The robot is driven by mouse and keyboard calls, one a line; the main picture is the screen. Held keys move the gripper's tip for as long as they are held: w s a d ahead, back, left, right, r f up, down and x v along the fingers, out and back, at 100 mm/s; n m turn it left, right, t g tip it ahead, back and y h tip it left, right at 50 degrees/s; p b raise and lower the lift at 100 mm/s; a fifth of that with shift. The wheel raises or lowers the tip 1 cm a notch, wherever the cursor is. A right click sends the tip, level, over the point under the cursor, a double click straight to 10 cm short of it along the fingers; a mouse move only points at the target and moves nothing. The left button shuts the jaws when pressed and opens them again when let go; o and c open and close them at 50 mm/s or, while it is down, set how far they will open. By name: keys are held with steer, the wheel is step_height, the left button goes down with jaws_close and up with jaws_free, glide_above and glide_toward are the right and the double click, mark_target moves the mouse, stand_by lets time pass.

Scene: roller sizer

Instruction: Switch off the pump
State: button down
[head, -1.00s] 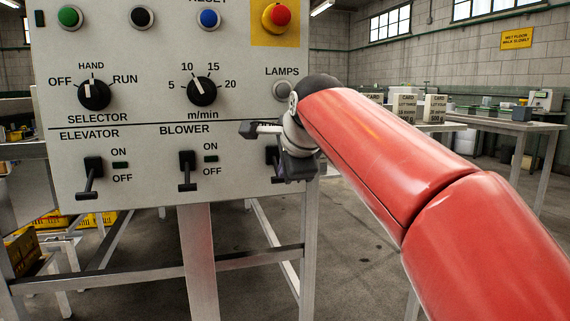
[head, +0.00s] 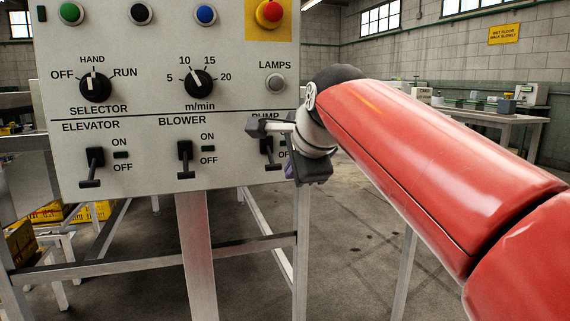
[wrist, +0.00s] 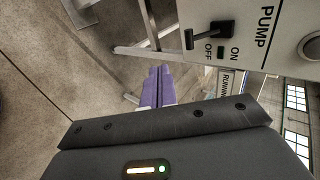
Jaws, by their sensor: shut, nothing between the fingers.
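The pump switch (head: 267,151) is a black lever at the right end of the panel's bottom row, partly covered by my wrist in the head view. The wrist view shows the lever (wrist: 212,32) clearly beside the PUMP label, its handle pointing to the OFF side, with a dark green indicator (wrist: 221,51) between ON and OFF. My gripper (head: 290,168) is just right of the lever in the head view. Its purple fingers (wrist: 157,78) are shut and empty in the wrist view, apart from the lever.
The grey panel (head: 125,183) also carries the blower lever (head: 185,160), the elevator lever (head: 92,167), the selector knob (head: 95,86), the speed knob (head: 198,84) and a red emergency button (head: 269,12). Metal legs (head: 197,250) stand below.

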steer(key=shift+s+d+f, duration=0.1)
steer(key=shift+s+d, duration=0.15)
steer(key=shift+s, duration=0.55)
steer(key=shift+s+d+r, duration=0.1)
steer(key=shift+s+d, duration=0.1)
steer(key=shift+s, duration=0.65)
steer(key=shift+s+d+f, duration=0.1)
steer(key=shift+s+d, duration=0.15)
steer(key=shift+s, duration=0.55)
